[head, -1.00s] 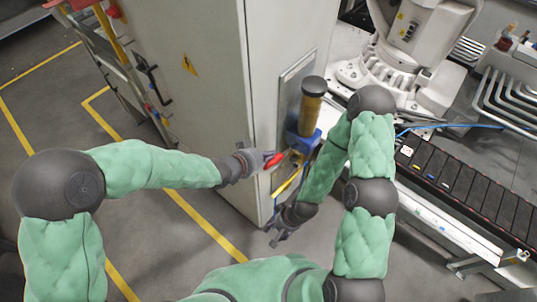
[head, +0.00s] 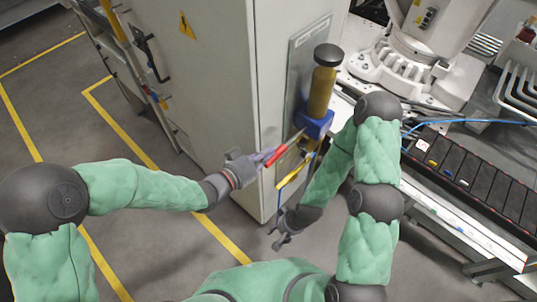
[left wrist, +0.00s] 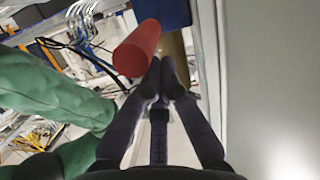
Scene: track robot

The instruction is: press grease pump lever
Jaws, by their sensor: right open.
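The grease pump (head: 321,92) is mounted on the side of a grey cabinet, with an amber cylinder, black cap and blue body. Its lever (head: 280,153) has a red grip and a metal rod, slanting down and left from the blue body. My left gripper (head: 265,160) is beside the outer end of the red grip. In the left wrist view the red grip (left wrist: 137,48) lies just beyond and left of the fingertips (left wrist: 160,72). The fingers are together, with nothing visible between them; contact is unclear. My right gripper (head: 278,238) is open and empty, low beside the cabinet.
The grey cabinet (head: 215,90) stands close behind the lever. A yellow bar (head: 292,172) is below the lever. A white robot base (head: 400,70) and a black conveyor (head: 470,178) are on the right. Open floor with yellow lines lies left.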

